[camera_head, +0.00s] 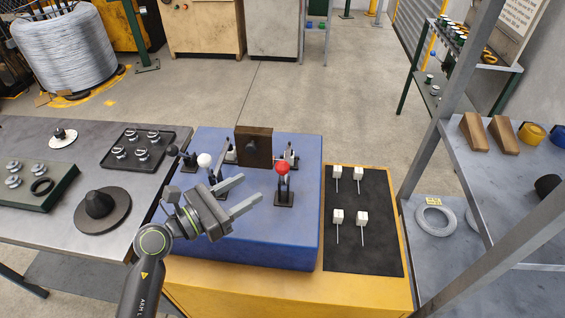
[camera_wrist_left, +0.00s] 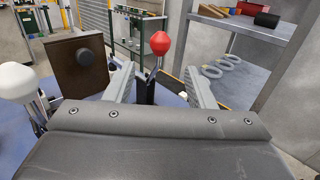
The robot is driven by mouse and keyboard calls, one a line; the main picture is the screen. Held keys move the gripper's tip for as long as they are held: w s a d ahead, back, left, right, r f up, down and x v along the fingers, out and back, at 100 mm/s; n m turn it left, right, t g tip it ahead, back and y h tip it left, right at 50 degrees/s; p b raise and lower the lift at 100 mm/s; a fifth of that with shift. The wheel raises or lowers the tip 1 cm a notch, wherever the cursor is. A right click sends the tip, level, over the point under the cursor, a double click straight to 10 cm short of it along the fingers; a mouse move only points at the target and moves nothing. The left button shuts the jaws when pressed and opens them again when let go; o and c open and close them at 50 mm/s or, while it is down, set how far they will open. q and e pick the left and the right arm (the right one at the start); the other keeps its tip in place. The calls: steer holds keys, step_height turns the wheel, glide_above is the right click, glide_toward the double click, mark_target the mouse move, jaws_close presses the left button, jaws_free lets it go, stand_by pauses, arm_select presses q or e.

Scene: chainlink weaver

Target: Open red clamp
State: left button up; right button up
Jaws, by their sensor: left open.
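The red clamp (camera_head: 283,169) stands upright on the blue block (camera_head: 290,232), with a red ball on its lever and a dark base. In the left wrist view the red ball (camera_wrist_left: 160,43) shows between and beyond my fingers. My left gripper (camera_head: 251,193) is open and empty, to the left of the red clamp, its fingers pointing toward it without visibly touching. A white-knobbed clamp (camera_head: 205,161) stands behind the gripper at the left; its knob also shows in the left wrist view (camera_wrist_left: 18,80). A brown block with a dark knob (camera_head: 257,147) stands between the clamps at the back. My right gripper is not in view.
A black mat (camera_head: 340,258) with several white-headed pins lies to the right. A grey table (camera_head: 40,245) at the left holds a black tray (camera_head: 169,158) and a dark cone (camera_head: 101,206). A shelf rack (camera_head: 450,150) stands at the far right.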

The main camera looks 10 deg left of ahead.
mark_target(277, 171)
arm_select(q)
steer(key=p+x, duration=0.2)
steer(key=x, duration=0.7)
steer(key=shift+w+d+p, duration=0.15)
steer(key=shift+p, duration=0.25)
steer(key=shift+w+d, duration=0.5)
steer(key=shift+f, duration=0.1)
jaws_close()
